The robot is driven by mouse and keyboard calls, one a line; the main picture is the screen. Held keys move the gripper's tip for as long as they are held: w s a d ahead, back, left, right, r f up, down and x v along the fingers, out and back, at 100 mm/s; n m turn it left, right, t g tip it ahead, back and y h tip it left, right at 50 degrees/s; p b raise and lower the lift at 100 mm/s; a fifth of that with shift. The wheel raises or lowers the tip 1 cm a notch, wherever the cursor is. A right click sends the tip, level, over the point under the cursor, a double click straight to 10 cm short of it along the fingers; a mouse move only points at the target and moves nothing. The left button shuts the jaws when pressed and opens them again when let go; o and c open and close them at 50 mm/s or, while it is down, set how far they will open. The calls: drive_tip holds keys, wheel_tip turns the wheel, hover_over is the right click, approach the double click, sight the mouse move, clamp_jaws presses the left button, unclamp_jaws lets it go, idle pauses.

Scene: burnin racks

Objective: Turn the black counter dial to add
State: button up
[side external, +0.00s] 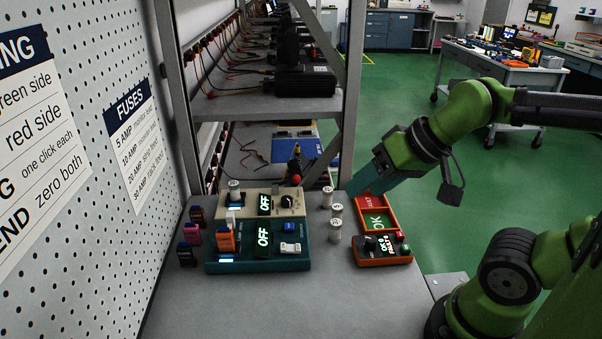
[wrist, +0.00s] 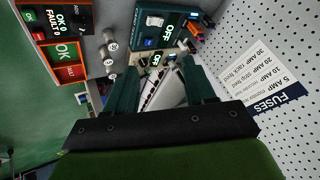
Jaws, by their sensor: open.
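The counter (side external: 381,258) is an orange-edged black box at the front right of the bench in the side view. Its small display appears to read OK 0, FAULT 0. The black dial (side external: 369,243) is at the left of its top; a red and a green button are on the right. In the wrist view the counter (wrist: 66,16) is at the top left, and I cannot make out the dial clearly. My gripper (side external: 358,186) is above and behind the counter, apart from it. Its teal fingers (wrist: 160,80) are spread with nothing between them.
Behind the counter lies a tray with a green OK part (side external: 376,222) and a red part. White cylinders (side external: 336,211) stand to its left. A teal tester (side external: 290,263) and a beige tester (side external: 287,203), both showing OFF, sit further left. A pegboard wall borders the left. Front bench is clear.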

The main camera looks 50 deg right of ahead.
drive_tip(key=w+d+f+m+g+h, duration=0.1)
drive_tip(key=w+d+f+m+g, duration=0.2)
drive_tip(key=d, duration=0.2)
drive_tip(key=m+g+h, duration=0.1)
drive_tip(key=m+g, duration=0.3)
drive_tip(key=m, duration=0.1)
approach(372, 239)
wheel_tip(372, 239, down, 9)
drive_tip(key=shift+w+r, duration=0.1)
drive_tip(key=shift+r, duration=0.05)
clamp_jaws()
